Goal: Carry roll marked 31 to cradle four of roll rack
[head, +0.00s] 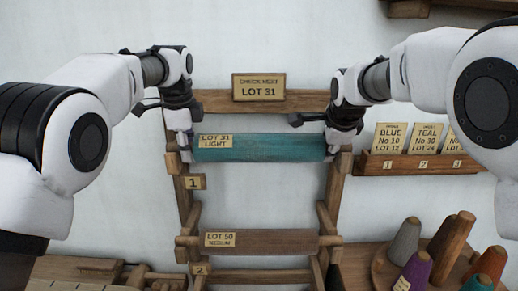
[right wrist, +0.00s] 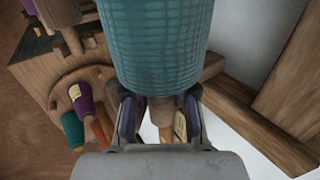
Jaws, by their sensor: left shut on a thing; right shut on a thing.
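The teal roll (head: 265,150), labelled LOT 31 LIGHT, lies level across the top of the wooden roll rack (head: 196,216), at the cradle marked 1. I cannot tell whether it touches the cradle. My left gripper (head: 185,146) is shut on its left end and my right gripper (head: 335,140) on its right end. In the right wrist view the roll's teal body (right wrist: 160,45) fills the top, with its narrow end between my right gripper's fingers (right wrist: 160,112). A brown roll (head: 275,243), labelled LOT 50 MEDIUM, lies in the cradle below. Cradle four is not in view.
A sign (head: 258,87) reading LOT 31 hangs on the rail above. A card holder (head: 410,163) is on the wall to the right. Several coloured cones stand on a wooden stand (head: 386,270) at lower right. A wooden frame (head: 75,268) is at lower left.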

